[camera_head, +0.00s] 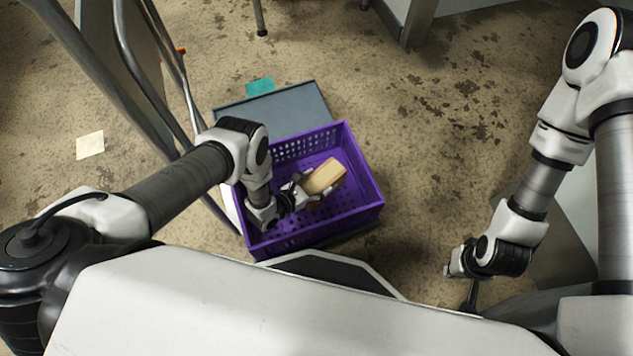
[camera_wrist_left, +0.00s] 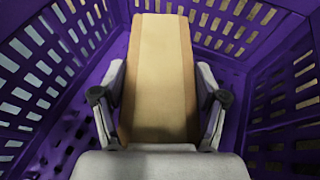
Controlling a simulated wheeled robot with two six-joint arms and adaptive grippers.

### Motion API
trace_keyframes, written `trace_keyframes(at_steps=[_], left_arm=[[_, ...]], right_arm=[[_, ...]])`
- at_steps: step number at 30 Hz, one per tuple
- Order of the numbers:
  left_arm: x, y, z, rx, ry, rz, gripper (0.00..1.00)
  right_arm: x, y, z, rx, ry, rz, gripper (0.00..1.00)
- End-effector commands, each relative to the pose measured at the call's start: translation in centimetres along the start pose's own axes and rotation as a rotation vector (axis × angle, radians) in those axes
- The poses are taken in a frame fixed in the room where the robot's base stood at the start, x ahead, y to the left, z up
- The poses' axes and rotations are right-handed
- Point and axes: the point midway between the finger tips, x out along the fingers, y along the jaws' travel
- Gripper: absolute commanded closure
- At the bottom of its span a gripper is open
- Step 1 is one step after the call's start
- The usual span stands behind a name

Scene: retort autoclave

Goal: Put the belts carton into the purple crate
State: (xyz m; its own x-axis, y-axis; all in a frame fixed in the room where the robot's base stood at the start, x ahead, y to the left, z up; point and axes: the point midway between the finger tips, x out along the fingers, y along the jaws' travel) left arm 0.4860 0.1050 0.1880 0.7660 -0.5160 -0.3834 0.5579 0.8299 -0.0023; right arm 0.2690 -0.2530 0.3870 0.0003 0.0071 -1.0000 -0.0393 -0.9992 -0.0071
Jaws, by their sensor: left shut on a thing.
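The purple crate (camera_head: 366,197) stands on a grey base on the floor in front of me, with perforated walls. The belts carton (camera_head: 325,176) is a tan box. My left gripper (camera_head: 318,186) is shut on it, with the carton inside the crate's walls as seen from the head. In the left wrist view the carton (camera_wrist_left: 163,75) lies between the two fingers of the left gripper (camera_wrist_left: 160,110), with the purple crate walls (camera_wrist_left: 262,65) around it. Whether the carton touches the crate floor is unclear. My right gripper (camera_head: 470,295) is at the lower right, away from the crate; its fingers are not clear.
A grey flat panel (camera_head: 285,108) lies behind the crate, with a teal sheet (camera_head: 259,87) beyond it. Metal frame tubes (camera_head: 170,75) rise at the left, close to my left arm. A pale paper (camera_head: 90,145) lies on the floor at the left. Floor right of the crate is clear.

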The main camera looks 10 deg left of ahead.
Motion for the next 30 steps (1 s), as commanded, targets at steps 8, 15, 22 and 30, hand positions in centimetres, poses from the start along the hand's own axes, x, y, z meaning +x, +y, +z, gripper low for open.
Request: trace_keyframes(at_steps=[8,15,22,30], left_arm=[[0.1,0.0,-0.2,0.000,0.000,0.000,0.03],[0.1,0.0,-0.1,0.000,0.000,0.000,0.03],[-2.9,0.0,0.3,-0.001,0.003,0.000,0.03],[-7.3,0.0,0.1,-0.001,0.001,0.001,0.03]], right_arm=[[0.3,0.0,0.0,0.000,0.000,0.000,1.00],[0.2,0.0,0.0,0.000,0.000,0.000,1.00],[-1.3,0.0,0.0,0.000,0.000,0.000,1.00],[-2.3,0.0,0.0,0.000,0.000,0.000,1.00]])
